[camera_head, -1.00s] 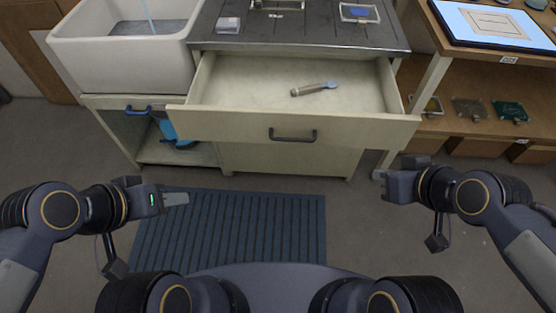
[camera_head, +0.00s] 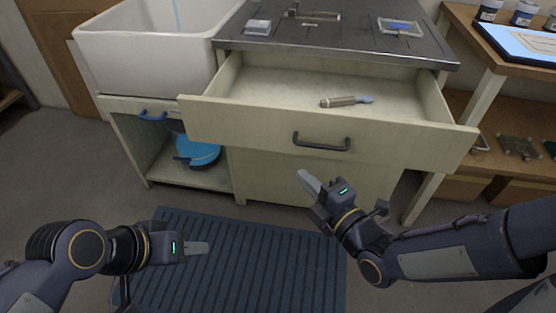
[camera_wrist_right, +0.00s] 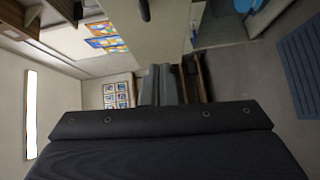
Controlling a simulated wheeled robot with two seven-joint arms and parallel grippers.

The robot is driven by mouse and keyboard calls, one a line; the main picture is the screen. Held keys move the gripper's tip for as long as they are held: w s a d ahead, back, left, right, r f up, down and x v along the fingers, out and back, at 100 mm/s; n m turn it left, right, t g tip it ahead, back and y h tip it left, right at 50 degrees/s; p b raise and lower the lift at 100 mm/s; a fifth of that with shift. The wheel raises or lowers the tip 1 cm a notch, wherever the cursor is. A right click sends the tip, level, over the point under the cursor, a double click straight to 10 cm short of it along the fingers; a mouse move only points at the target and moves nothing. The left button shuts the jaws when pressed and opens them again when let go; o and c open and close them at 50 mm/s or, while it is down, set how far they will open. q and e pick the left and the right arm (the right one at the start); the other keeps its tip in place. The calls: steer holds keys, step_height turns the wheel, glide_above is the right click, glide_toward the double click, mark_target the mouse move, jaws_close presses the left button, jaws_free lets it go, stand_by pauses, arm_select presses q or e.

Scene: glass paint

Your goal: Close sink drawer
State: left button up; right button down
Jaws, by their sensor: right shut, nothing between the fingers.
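The sink drawer (camera_head: 250,133) is pulled well out from under the metal counter in the head view. Its front has a dark bar handle (camera_head: 321,142), and a tool with a blue tip (camera_head: 346,101) lies inside. My right gripper (camera_head: 303,176) is shut and empty, below and in front of the handle and apart from it. In the right wrist view its fingers (camera_wrist_right: 162,85) are together, with a dark handle (camera_wrist_right: 144,10) at the top edge. My left gripper (camera_head: 206,248) is over the floor mat, away from the drawer; only one finger outline shows.
A white sink (camera_head: 145,57) stands left of the drawer, above an open cubby with a blue object (camera_head: 200,153). A wooden shelf unit (camera_head: 485,105) stands at the right. A ribbed mat (camera_head: 250,285) covers the floor in front.

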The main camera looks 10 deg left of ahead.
steer(key=n, duration=0.1)
glide_toward(269, 133)
steer(key=a, duration=0.4)
steer(key=shift+y, duration=0.4)
steer(key=w, duration=0.4)
steer(key=shift+w+f, duration=0.25)
steer(key=shift+f, duration=0.05)
steer(key=shift+w+d, duration=0.1)
